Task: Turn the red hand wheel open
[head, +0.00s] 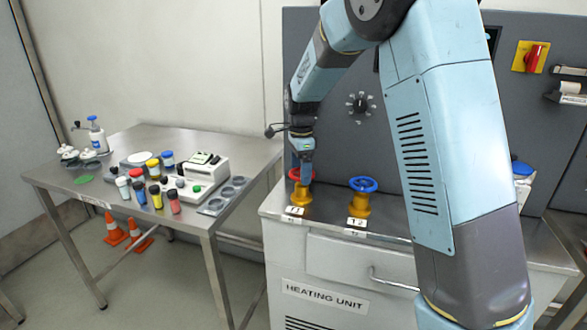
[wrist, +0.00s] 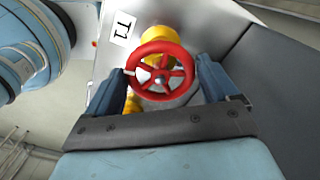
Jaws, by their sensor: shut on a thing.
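A blue hand wheel (head: 363,184) on a second yellow valve stands close to the right. A grey panel with a black knob (head: 361,104) rises behind. A metal table (head: 130,191) at left holds bottles and lab devices.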

